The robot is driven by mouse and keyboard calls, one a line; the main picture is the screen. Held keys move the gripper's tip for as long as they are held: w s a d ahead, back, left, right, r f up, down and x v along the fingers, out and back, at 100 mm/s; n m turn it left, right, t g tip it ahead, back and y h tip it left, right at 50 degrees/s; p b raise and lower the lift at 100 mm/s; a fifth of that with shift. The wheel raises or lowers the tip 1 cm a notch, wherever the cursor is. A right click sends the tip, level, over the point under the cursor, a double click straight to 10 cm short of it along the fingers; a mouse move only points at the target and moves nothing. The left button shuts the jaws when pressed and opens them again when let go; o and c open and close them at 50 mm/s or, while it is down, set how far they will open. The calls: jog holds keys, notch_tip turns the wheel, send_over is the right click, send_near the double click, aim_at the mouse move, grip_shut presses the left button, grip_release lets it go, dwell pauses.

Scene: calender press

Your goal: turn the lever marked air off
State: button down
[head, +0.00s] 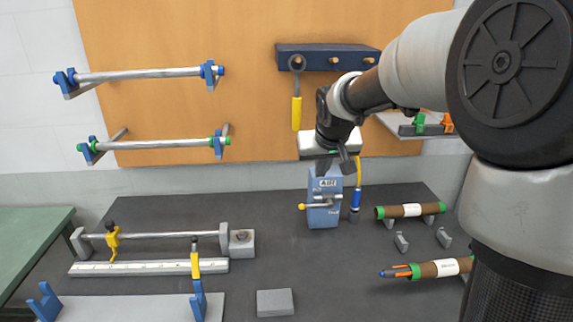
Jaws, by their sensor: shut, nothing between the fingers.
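A blue box (321,216) stands upright on the dark bench, right of the middle. A small white label with dark lettering (327,183), too small to read surely, is on its upper front. A lever with a yellow knob (302,206) sticks out to the left from the box's front, roughly level. My gripper (341,168) is shut and empty, pointing down just above and in front of the box's top. It covers part of the box's top. I cannot tell whether it touches the box; it is apart from the lever.
A blue-handled tool with a yellow cord (355,204) stands right of the box. Brown rolls with green ends (403,210) lie at the right. A measuring rail (150,267) and a grey block (275,302) are in front. A yellow-handled wrench (296,112) hangs above.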

jog(key=shift+w+a+f, duration=0.25)
jog(key=shift+w+f, duration=0.05)
jog(key=shift+w, duration=0.2)
send_over(316, 206)
jog(key=a, duration=0.1)
notch_tip(316, 206, down, 8)
jog(key=f, duration=0.2)
jog(key=s+f, duration=0.1)
jog(key=f, duration=0.1)
jog(key=shift+a+f, duration=0.1)
jog(key=shift+f, duration=0.05)
jog(key=shift+b, duration=0.4)
